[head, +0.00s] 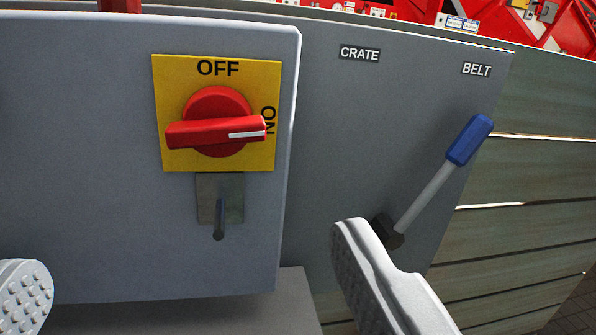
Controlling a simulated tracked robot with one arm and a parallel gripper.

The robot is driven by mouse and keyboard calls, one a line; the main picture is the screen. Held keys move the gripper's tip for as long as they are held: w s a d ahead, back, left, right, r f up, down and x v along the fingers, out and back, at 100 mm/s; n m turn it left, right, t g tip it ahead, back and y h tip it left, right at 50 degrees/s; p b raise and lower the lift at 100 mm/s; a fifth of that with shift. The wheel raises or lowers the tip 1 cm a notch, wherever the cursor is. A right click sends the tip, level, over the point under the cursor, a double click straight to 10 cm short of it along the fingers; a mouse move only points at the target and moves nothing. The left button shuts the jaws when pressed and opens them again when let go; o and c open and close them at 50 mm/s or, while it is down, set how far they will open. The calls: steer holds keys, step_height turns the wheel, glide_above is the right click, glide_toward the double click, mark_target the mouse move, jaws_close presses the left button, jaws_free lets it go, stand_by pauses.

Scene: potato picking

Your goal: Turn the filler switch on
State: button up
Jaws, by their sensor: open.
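A red rotary switch (216,121) sits on a yellow plate (169,82) on the front of a grey box. The plate reads OFF at the top and ON at the right side. The switch handle lies nearly level, and its white mark points right, at ON. No "filler" label shows. My gripper (190,255) is open and empty, its fingers wide apart below the switch, one at the lower left edge and one right of the box. Neither finger appears to touch the switch.
A small metal plate with a peg (219,218) sits below the switch. To the right, a lever with a blue grip (469,140) leans toward the BELT label (477,69), away from CRATE (360,54). My right finger overlaps the lever's base. Grey-green boards (530,235) lie beyond.

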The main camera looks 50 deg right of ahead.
mark_target(216, 137)
steer(key=x, duration=1.3)
steer(key=shift+w+d, duration=0.25)
steer(key=shift+d, duration=0.1)
steer(key=c, duration=1)
